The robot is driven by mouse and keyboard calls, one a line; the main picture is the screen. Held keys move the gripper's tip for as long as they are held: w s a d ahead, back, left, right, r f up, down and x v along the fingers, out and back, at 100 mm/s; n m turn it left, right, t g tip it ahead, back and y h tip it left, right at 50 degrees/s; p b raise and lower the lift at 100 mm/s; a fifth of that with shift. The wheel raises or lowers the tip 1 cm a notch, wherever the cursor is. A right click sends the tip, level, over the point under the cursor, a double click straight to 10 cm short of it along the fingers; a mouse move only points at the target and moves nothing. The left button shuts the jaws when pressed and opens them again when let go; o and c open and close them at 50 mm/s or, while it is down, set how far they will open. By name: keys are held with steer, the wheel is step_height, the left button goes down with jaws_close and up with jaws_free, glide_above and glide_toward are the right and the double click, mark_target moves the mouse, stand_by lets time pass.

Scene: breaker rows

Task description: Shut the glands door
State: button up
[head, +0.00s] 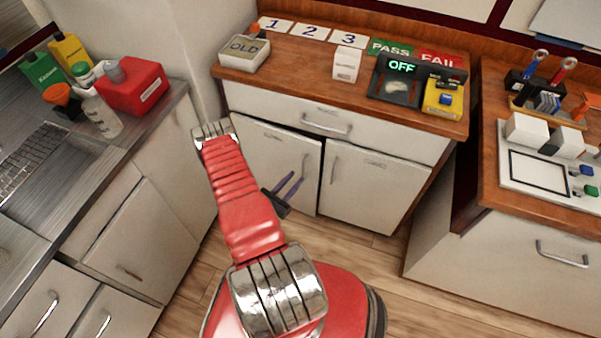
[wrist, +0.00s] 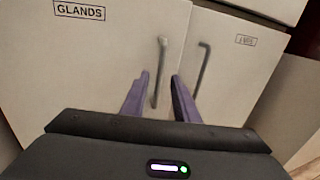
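The glands door (head: 270,155) is the left door of the low cabinet, and its GLANDS label (wrist: 80,11) reads clearly in the wrist view. It stands slightly proud of the right door (head: 372,190), with a dark gap along its top edge in the head view, so it looks a little ajar. Its upright bar handle (wrist: 158,72) is near its right edge. My gripper (wrist: 159,80) is open and empty, its two purple fingers pointing at the doors. The handle shows between the fingers in the wrist view; whether they touch it I cannot tell.
The right door has its own handle (wrist: 203,68) close to the glands handle. Above is a drawer (head: 325,122) and a wooden counter (head: 300,78) with several items. A grey-topped cabinet (head: 150,240) stands left, another cabinet (head: 500,250) right. Wooden floor (head: 345,240) lies clear before the doors.

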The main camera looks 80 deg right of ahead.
steer(key=shift+x, duration=2.25)
steer(key=shift+c, duration=0.7)
jaws_close()
